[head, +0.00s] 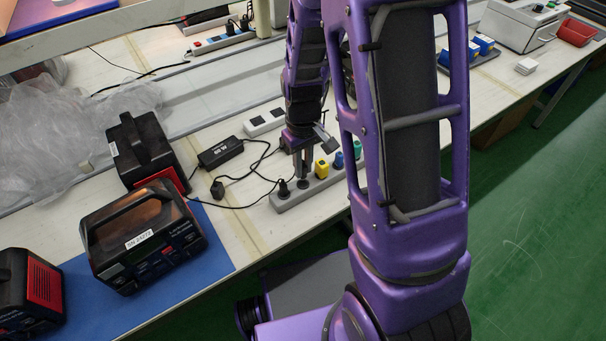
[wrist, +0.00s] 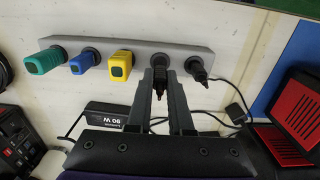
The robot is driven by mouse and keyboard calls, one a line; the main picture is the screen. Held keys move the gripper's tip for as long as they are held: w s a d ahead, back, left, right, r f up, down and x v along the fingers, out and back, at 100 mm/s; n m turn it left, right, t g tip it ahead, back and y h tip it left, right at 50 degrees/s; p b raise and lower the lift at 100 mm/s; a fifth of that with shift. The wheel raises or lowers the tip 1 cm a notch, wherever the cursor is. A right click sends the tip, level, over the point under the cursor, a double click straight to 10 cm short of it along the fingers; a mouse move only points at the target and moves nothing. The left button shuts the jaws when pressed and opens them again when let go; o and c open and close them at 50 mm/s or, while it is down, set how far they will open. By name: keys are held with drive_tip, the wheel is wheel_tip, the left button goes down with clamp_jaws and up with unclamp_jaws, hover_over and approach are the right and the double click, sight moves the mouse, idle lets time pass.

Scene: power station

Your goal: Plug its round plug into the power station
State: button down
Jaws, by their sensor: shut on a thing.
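My gripper (head: 303,172) points down at the grey power strip (head: 326,189). In the wrist view its fingers (wrist: 167,84) are closed around a black plug (wrist: 159,76) that appears to stand in the strip. A second black plug (head: 283,188) stands at the strip's end, beside the gripper. A black adapter (head: 220,152) lies behind the strip with its cables. A small black plug (head: 217,188) lies loose on the table; its shape is too small to tell. A black power station with a white label (head: 145,240) stands at left on a blue mat.
Yellow (head: 322,168), blue (head: 339,160) and green plugs fill other sockets of the strip. Two more black boxes with red panels, one behind (head: 146,150) and one at far left (head: 28,290), flank the station. Crumpled clear plastic (head: 60,125) lies behind.

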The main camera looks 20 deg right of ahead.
drive_tip(key=shift+r+p, duration=1.1)
drive_tip(key=shift+r, duration=0.5)
drive_tip(key=w+m, duration=0.3)
drive_tip(key=shift+w+d+f+m, duration=0.1)
drive_tip(key=shift+w+d+m, duration=0.1)
drive_tip(key=shift+w+m, duration=0.1)
